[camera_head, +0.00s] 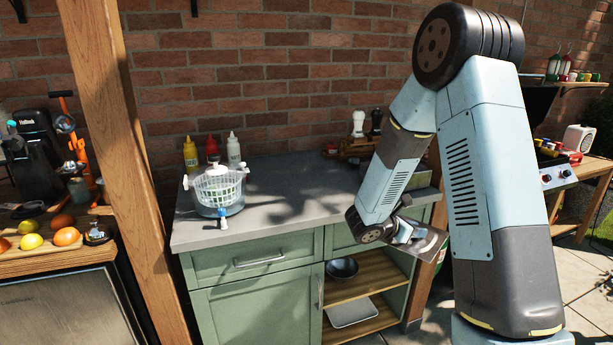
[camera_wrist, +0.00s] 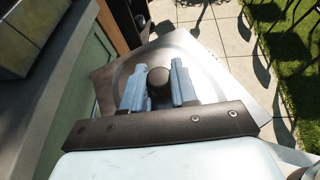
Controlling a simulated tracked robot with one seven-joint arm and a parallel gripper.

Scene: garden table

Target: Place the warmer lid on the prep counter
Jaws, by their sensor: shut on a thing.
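In the wrist view, my gripper (camera_wrist: 158,88) is shut on the dark round knob of the warmer lid (camera_wrist: 205,68), a flat silver metal plate. The blue fingers sit on both sides of the knob. In the head view, the lid (camera_head: 428,243) shows only in part beside my gripper (camera_head: 408,232), off the counter's right front corner and lower than its top. My arm hides part of this area. The prep counter (camera_head: 300,195) has a grey top over green cabinets.
A salad spinner with a white basket (camera_head: 218,188) stands at the counter's left. Several sauce bottles (camera_head: 212,150) stand at the back. Two mills (camera_head: 358,123) and a wooden rack stand at the back right. The middle of the top is clear. A wooden post (camera_head: 125,150) rises left of the counter.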

